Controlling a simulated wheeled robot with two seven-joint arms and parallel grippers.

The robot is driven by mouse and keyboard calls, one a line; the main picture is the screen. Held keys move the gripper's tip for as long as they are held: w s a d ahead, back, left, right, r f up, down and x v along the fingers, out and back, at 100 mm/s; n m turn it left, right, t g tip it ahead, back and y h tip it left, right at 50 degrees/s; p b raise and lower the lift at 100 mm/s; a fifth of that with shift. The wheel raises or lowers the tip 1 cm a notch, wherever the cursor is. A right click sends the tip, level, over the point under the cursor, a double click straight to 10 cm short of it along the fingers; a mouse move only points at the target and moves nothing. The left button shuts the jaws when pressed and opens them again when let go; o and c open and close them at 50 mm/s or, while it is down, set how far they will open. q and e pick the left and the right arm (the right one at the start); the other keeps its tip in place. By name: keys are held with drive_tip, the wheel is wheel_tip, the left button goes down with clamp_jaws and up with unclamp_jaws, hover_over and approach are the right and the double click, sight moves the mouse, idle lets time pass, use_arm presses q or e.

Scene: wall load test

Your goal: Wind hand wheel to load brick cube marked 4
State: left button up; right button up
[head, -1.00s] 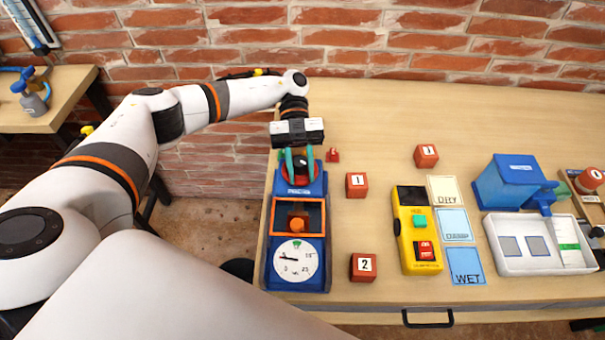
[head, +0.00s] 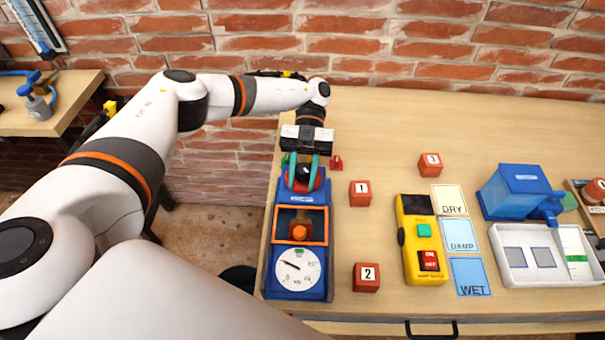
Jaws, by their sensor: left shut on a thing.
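The blue load tester (head: 316,277) stands at the table's left end, with a white dial (head: 299,269) at its near end and an orange-framed chamber (head: 301,225) in the middle. A brick cube in the chamber sits under the press; its mark is not readable. The red hand wheel (head: 293,184) is at the far end. My left gripper (head: 303,166) points down over the wheel, its green fingers shut on the wheel. The dial needle points to the upper left. My right gripper is not in view.
Brick cubes 1 (head: 360,193), 2 (head: 366,277) and another (head: 430,164) stand right of the tester. A yellow meter (head: 420,240), DRY, DAMP and WET cards (head: 469,277), a blue box (head: 514,192) and a white tray (head: 513,279) lie farther right.

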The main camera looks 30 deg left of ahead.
sight(302, 182)
use_arm(q)
drive_tip(key=o, duration=1)
drive_tip(key=shift+s, duration=0.1)
wheel_tip(302, 182, up, 10)
drive_tip(key=shift+p, duration=0.4)
